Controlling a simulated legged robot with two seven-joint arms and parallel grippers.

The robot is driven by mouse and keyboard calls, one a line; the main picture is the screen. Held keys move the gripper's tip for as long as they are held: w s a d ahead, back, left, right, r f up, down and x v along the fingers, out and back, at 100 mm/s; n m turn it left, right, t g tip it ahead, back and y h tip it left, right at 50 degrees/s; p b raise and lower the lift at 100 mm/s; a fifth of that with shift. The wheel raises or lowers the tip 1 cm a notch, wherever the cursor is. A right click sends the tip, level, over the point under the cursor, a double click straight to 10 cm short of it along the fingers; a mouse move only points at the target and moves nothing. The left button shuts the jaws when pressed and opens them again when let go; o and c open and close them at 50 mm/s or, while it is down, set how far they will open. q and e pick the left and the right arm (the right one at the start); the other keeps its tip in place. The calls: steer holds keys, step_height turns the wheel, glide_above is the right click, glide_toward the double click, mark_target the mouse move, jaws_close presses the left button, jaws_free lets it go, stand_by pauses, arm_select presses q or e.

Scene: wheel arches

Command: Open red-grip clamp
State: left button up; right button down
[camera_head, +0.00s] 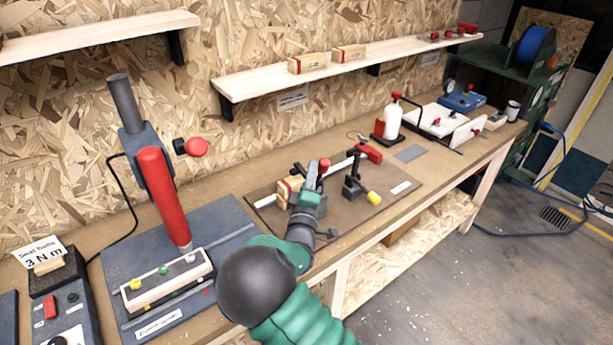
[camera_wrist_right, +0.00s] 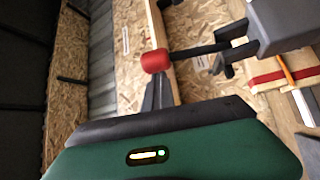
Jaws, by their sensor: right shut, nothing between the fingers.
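The red-grip clamp shows its red grip (camera_head: 324,165) just above my right gripper (camera_head: 312,182). In the right wrist view the red grip (camera_wrist_right: 155,61) sits on a dark rod running to the grey clamp body (camera_wrist_right: 290,22). A wooden block with a red band (camera_head: 287,190) is beside this clamp; it also shows in the right wrist view (camera_wrist_right: 285,75). My right gripper is shut and empty, its tip close to the red grip; I cannot tell whether they touch. It hides part of the clamp. My left gripper is not in view.
A second clamp with a yellow grip (camera_head: 373,198) stands to the right on the same dark board (camera_head: 395,200). A red tool post (camera_head: 163,195) stands at the left. A white bottle (camera_head: 392,119) is farther back. A shelf (camera_head: 270,82) runs along the wall above.

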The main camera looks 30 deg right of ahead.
steer(key=s+d+f+m+g+h+b, duration=0.1)
steer(key=s+f+m+h+b, duration=0.5)
steer(key=b, duration=0.8)
steer(key=shift+s+f+m+h, duration=0.3)
steer(key=shift+f+m, duration=0.8)
steer(key=shift+f, duration=0.3)
